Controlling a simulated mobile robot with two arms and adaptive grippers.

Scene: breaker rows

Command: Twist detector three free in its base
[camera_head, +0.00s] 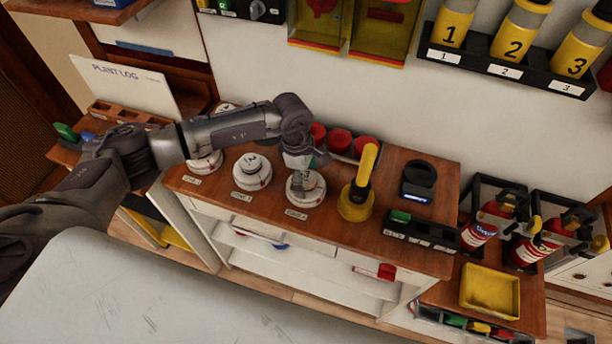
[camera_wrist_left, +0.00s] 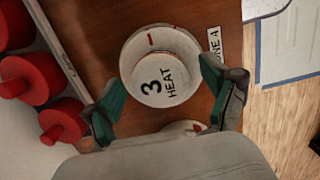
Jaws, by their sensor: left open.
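Detector three (camera_wrist_left: 160,78) is a round white head marked "3 HEAT", seen from above in the left wrist view. It sits on a white round base with a short red mark near its upper edge. A label partly reading "NE 4" lies beside it. In the head view, the detector (camera_head: 304,190) is partly hidden by my left gripper (camera_head: 299,170). The gripper (camera_wrist_left: 165,98) is open, with one teal fingertip on each side of the detector. Whether they touch it is unclear. My right gripper is not in view.
Other white detectors (camera_head: 252,171) stand to the left on the wooden counter (camera_head: 335,228). Red round pieces (camera_head: 340,141) sit behind. A yellow upright tool (camera_head: 359,192) stands close on the right, then a black dock (camera_head: 418,181) and a black tray (camera_head: 420,236).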

